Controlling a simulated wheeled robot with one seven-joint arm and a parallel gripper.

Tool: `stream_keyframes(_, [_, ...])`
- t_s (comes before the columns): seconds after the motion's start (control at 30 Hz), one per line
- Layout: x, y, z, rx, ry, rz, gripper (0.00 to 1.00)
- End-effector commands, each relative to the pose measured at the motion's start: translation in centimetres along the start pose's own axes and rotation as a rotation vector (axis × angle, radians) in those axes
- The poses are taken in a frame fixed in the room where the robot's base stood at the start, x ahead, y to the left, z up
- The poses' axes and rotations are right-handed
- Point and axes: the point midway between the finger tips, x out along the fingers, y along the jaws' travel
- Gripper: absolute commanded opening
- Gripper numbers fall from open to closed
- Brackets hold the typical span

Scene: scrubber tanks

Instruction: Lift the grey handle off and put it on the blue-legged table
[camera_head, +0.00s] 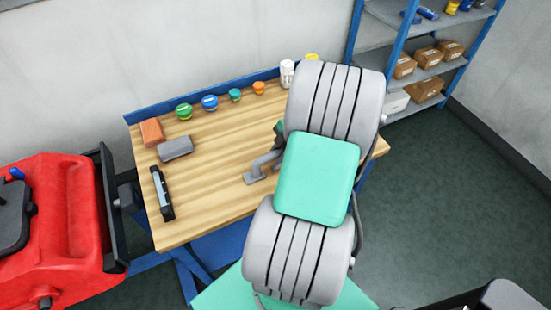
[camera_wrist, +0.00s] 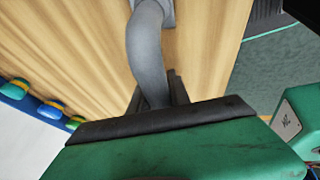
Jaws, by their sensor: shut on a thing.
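The grey handle (camera_head: 262,166) is over the wooden top of the blue-legged table (camera_head: 215,190), right of the middle. It is a curved bar with a flat foot at its lower end. My gripper (camera_head: 280,138) is shut on its upper end, mostly hidden behind my arm in the head view. In the wrist view the handle (camera_wrist: 148,50) runs up from between the dark jaws (camera_wrist: 158,98) of my gripper, with wood behind it. The foot is very close to the tabletop; I cannot tell whether it touches.
On the table are an orange block (camera_head: 152,131), a grey block (camera_head: 175,148), a black tool (camera_head: 162,193) and several jars (camera_head: 209,102) along the back. A red scrubber tank (camera_head: 60,215) stands left. A blue shelf (camera_head: 430,70) stands back right. The table's front middle is clear.

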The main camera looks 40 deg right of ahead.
Motion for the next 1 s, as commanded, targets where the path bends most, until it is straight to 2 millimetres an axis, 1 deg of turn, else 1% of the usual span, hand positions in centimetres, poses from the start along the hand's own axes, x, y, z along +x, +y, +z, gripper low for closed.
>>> stream_keyframes(0.17, [-0.07, 0.04, -0.01, -0.001, 0.000, 0.001, 0.00])
stream_keyframes(0.2, [-0.07, 0.05, -0.01, -0.001, -0.001, 0.001, 0.26])
stream_keyframes(0.47, [-0.05, 0.04, -0.01, -0.001, 0.000, 0.001, 0.48])
stream_keyframes(0.67, [-0.01, 0.00, -0.01, 0.000, 0.000, 0.000, 0.49])
stream_keyframes(0.9, [-0.02, 0.01, -0.01, -0.001, 0.000, 0.000, 0.69])
stream_keyframes(1.0, [-0.02, 0.02, -0.01, -0.001, 0.000, 0.000, 0.70])
